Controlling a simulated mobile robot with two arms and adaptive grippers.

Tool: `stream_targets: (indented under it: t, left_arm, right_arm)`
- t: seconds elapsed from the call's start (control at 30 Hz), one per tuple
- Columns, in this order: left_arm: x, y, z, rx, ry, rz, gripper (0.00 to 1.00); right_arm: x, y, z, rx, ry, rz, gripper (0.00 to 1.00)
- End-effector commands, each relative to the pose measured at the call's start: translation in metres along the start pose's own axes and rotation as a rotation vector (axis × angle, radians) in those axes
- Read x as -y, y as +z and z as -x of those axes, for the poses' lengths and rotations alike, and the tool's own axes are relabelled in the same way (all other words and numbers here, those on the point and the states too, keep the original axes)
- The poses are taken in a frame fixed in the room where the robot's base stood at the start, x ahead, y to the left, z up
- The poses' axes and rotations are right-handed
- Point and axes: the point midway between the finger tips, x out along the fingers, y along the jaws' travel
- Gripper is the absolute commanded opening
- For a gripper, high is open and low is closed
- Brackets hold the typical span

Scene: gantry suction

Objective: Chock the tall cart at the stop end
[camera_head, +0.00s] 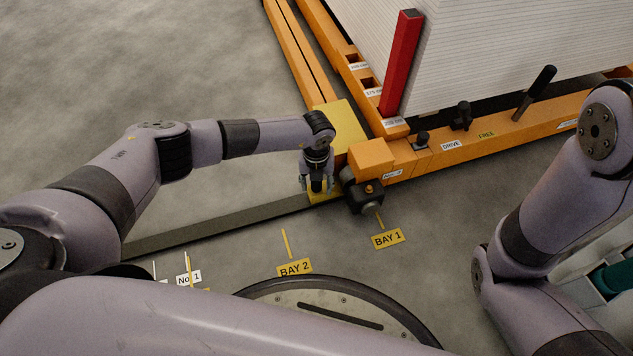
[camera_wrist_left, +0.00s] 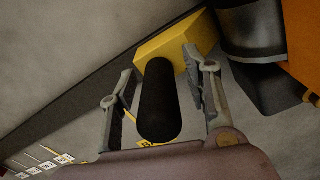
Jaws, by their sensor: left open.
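The orange cart (camera_head: 480,135) carries a tall stack of white sheets (camera_head: 480,50) and has a dark wheel (camera_head: 365,198) at its near corner. My left gripper also shows there (camera_wrist_left: 155,95). My right gripper is out of view.
A dark rail (camera_head: 220,226) runs left across the floor. A yellow plate (camera_head: 342,122) lies behind my left gripper, by the orange beams (camera_head: 300,60). A red post (camera_head: 402,62) rises from the cart. Floor labels BAY 1 (camera_head: 388,238) and BAY 2 (camera_head: 294,268) lie in front.

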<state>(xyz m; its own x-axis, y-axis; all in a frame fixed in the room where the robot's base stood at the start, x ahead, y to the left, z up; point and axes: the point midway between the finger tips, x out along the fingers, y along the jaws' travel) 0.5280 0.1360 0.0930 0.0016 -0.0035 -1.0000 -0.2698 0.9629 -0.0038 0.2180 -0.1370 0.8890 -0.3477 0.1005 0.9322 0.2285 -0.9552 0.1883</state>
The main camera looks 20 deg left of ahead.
Motion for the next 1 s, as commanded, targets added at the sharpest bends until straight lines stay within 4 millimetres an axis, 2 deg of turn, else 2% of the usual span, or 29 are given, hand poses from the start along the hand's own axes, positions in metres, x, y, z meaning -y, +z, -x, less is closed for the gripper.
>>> stream_targets:
  t: [0.37, 0.47, 0.8, 1.0]
  left_arm:
    - [0.0, 0.0, 0.004, -0.001, 0.0, -0.001, 0.47]
    - [0.0, 0.001, 0.018, 0.0, -0.001, 0.0, 0.47]
    - [0.0, 0.0, 0.088, 0.001, -0.001, -0.001, 0.47]
    - [0.0, 0.0, 0.114, 0.0, 0.0, 0.0, 0.47]
  right_arm:
    - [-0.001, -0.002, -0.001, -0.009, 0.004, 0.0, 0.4]
    - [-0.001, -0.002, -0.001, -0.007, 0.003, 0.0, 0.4]
    - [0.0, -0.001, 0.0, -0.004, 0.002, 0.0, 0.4]
    - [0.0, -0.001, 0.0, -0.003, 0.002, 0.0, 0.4]
